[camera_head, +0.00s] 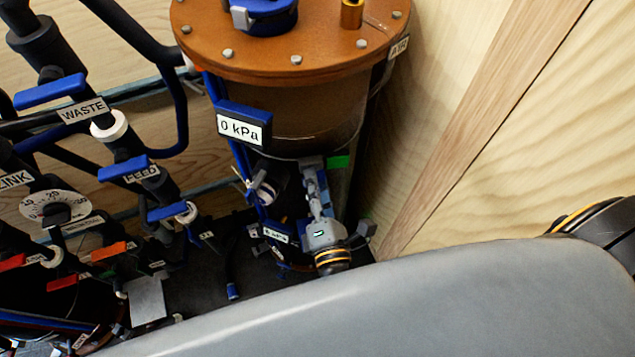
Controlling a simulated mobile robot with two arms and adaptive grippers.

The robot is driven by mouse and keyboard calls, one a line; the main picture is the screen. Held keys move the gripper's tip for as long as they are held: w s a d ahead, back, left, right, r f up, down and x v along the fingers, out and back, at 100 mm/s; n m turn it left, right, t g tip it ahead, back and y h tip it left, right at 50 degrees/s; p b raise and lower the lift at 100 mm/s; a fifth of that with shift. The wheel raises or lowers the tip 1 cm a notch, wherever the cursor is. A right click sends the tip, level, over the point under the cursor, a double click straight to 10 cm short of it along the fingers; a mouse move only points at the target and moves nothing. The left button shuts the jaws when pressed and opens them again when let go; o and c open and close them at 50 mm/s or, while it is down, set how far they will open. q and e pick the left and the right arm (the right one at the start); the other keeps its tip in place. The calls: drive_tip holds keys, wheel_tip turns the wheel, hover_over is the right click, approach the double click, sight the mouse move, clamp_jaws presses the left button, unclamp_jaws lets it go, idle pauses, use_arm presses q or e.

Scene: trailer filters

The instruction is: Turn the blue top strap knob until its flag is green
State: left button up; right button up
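A brown vessel (300,115) with a copper-coloured lid stands at the upper middle. A small green flag (338,162) shows just under its lower edge. My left gripper (313,168) reaches up to the vessel's underside, its tips just left of this flag. The blue top strap knob cannot be made out clearly; the gripper may be covering it. The fingers are too small and overlapped to tell whether they are open, shut or holding something. A second, smaller green patch (364,228) shows lower down, right of my gripper's body. My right gripper is not in view.
A "0 kPa" gauge (243,126) hangs on the vessel's front left. Black pipes with blue valve handles (125,168) and a dial (55,208) fill the left. A wooden wall (500,130) stands close on the right. My grey arm link crosses the bottom.

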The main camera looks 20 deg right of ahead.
use_arm(q)
drive_tip(key=s+a, duration=0.1)
drive_tip(key=s, duration=1.1)
drive_tip(key=shift+a, duration=0.3)
drive_tip(key=shift+w+f, duration=0.1)
